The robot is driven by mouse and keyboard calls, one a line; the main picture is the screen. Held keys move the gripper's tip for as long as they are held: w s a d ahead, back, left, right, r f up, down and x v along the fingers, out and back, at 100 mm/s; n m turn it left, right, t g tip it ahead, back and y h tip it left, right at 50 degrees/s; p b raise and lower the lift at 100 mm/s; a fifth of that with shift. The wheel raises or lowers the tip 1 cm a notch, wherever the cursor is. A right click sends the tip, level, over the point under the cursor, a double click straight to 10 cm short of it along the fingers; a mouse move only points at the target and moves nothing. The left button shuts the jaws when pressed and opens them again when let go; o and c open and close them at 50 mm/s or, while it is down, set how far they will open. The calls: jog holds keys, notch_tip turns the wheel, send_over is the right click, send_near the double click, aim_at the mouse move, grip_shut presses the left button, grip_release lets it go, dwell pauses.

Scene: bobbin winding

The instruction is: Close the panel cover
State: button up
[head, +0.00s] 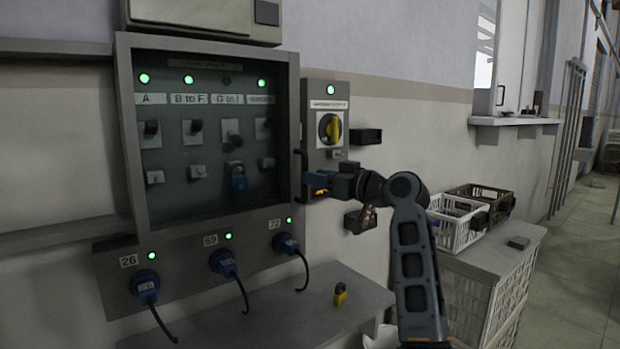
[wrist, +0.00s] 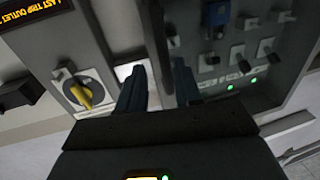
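The panel (head: 205,215) is a grey box on the wall with a dark, tinted front over several switches. Its cover lies over or nearly over the box; I cannot tell whether it is fully shut. A dark handle (head: 299,165) shows at the cover's right edge. My gripper (head: 311,182) is beside that edge, just right of the handle. In the wrist view my gripper (wrist: 158,80) has its two dark fingers apart, with a gap between them near the panel's grey frame (wrist: 218,92). Whether the fingers touch the cover is hidden.
A switch box with a yellow rotary knob (head: 333,128) is right of the panel, close to my gripper. Blue plugs (head: 225,263) with cables hang below. A yellow padlock (head: 340,294) rests on the shelf (head: 265,318). Baskets (head: 455,222) stand at right.

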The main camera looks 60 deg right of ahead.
jog(key=shift+s+a, duration=0.2)
jog(key=shift+s, duration=1.75)
